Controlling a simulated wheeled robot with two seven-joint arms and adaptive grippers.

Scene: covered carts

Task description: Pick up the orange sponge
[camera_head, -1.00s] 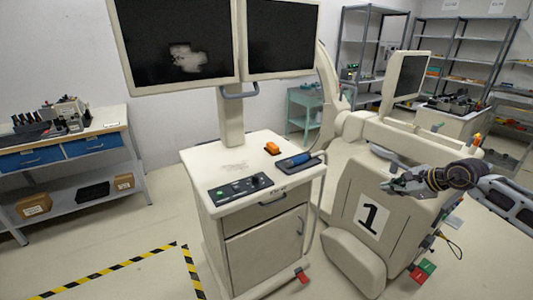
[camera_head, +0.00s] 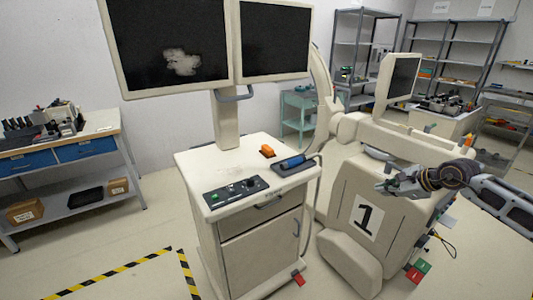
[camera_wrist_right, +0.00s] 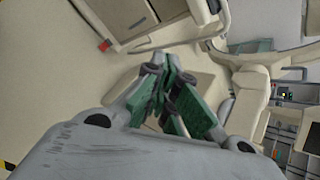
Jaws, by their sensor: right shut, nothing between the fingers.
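The orange sponge (camera_head: 267,151) is a small orange block on the top of the cream cart (camera_head: 215,168), towards its back right. My right gripper (camera_head: 380,187) is shut and empty, in front of the machine marked 1 and well to the right of the cart. In the right wrist view the green-padded fingers (camera_wrist_right: 165,95) are together with nothing between them. The sponge does not show clearly in that view. My left gripper is not in view.
Two monitors (camera_head: 170,45) rise above the cart. The machine marked 1 (camera_head: 345,195) stands close on its right.

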